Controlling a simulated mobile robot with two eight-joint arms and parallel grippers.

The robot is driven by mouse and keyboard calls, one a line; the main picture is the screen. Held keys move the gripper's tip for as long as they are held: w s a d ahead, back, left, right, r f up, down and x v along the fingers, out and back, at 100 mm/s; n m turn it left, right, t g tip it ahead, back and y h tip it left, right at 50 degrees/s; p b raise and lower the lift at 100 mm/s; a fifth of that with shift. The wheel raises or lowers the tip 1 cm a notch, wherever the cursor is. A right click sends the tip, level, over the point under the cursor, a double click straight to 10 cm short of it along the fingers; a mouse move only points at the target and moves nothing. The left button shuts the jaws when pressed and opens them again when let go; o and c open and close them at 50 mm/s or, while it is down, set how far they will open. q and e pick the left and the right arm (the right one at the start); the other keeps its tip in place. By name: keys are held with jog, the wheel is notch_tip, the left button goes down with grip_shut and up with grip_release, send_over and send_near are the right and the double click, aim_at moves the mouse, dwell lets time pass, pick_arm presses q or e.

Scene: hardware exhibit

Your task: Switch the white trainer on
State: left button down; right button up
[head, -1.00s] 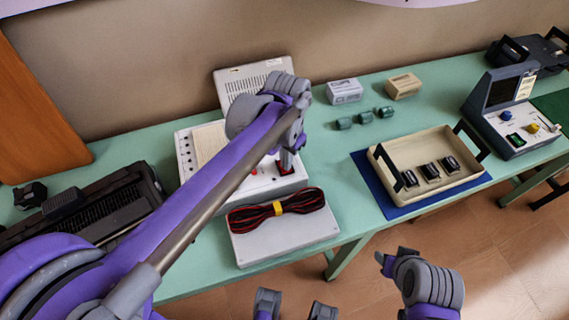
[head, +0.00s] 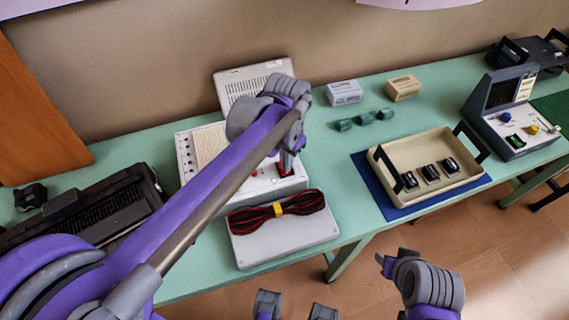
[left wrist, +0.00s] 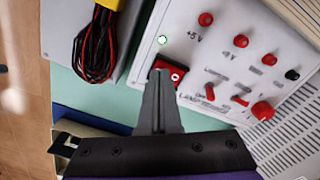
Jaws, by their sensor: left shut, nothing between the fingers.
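The white trainer (head: 205,178) stands on the green table, its lid raised at the back. My left gripper (head: 287,164) is shut and empty, pointing down at the trainer's front right corner. In the left wrist view the closed fingertips (left wrist: 160,74) are at the red rocker switch (left wrist: 177,72) and cover part of it; whether they touch it I cannot tell. A small green light (left wrist: 162,40) glows beside the switch. It also shows in the head view (head: 273,181).
A grey case (head: 285,240) with a bundle of red and black leads (head: 300,204) lies just in front of the trainer. A cream tray (head: 440,183) sits to the right on a blue mat (head: 385,202). Small green blocks (head: 365,119) lie behind it.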

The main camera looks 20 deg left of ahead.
pick_arm(q)
notch_tip(320, 180, up, 6)
jog(key=p, duration=0.4)
dwell(0.6)
jog(key=s+a+f+n+t, duration=0.1)
jog(key=s+a, duration=0.1)
jog(key=s, duration=0.2)
jog(key=s+a+f+n+t+p, duration=0.1)
jog(key=s+a+f+n+t, duration=0.1)
jog(key=s, duration=0.3)
jog(key=s+a+f+n+t+p, duration=0.1)
jog(key=s+a+n+t, duration=0.1)
jog(key=s, duration=0.3)
jog(key=shift+a+f, duration=0.25)
jog(key=shift+a, duration=0.05)
